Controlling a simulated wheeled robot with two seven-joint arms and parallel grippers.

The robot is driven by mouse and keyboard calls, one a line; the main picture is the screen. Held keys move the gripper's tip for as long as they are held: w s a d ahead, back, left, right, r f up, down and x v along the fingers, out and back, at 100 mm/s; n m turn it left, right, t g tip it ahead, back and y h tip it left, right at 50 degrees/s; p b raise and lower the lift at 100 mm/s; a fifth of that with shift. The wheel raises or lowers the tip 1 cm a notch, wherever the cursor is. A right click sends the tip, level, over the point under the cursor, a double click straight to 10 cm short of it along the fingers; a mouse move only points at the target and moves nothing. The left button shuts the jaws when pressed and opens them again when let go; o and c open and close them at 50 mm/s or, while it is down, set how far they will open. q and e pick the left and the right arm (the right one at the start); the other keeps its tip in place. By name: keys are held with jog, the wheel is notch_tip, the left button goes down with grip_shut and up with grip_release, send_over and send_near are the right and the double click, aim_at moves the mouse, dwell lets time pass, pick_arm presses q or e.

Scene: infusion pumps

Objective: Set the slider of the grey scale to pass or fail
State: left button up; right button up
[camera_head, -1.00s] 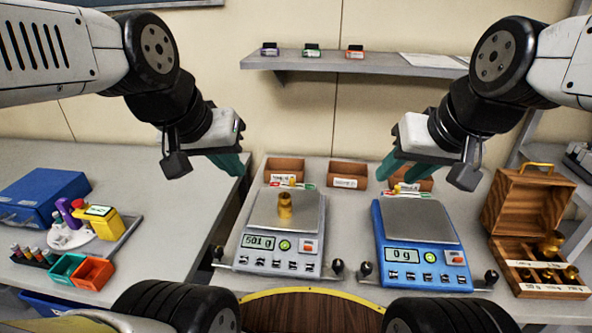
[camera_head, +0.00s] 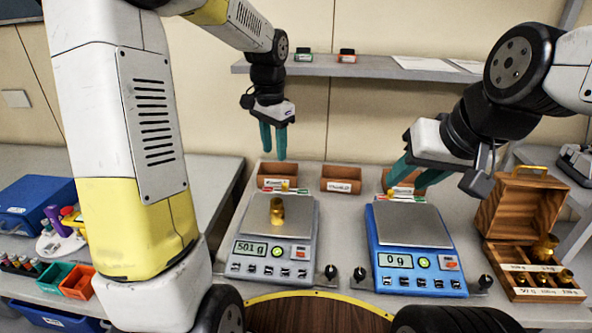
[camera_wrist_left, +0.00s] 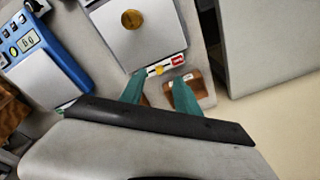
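The grey scale (camera_head: 246,267) reads 501 g and carries a brass weight (camera_head: 277,210). Behind its pan is a slider strip (camera_head: 300,191), with a red part showing at the right in the left wrist view (camera_wrist_left: 177,60). The slider's yellow knob (camera_wrist_left: 158,70) stands near the strip's middle. My left gripper (camera_head: 273,150) is open and empty, pointing down above and behind the strip. In the left wrist view its fingertips (camera_wrist_left: 159,80) are apart, close to the strip in the picture; I see no contact. My right gripper (camera_head: 414,178) is open and empty, behind the blue scale.
The blue scale (camera_head: 420,282) at the right reads 0 g, its pan empty. Several small brown bins (camera_head: 341,178) stand behind the scales. A wooden weight case (camera_head: 515,213) is at the far right. A wall shelf (camera_head: 380,68) runs above. My left arm covers part of the left table.

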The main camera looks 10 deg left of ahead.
pick_arm(q)
jog(key=m+g, duration=0.1)
send_over(285, 184)
notch_tip(285, 184, down, 5)
jog(key=shift+f, duration=4.15)
grip_shut()
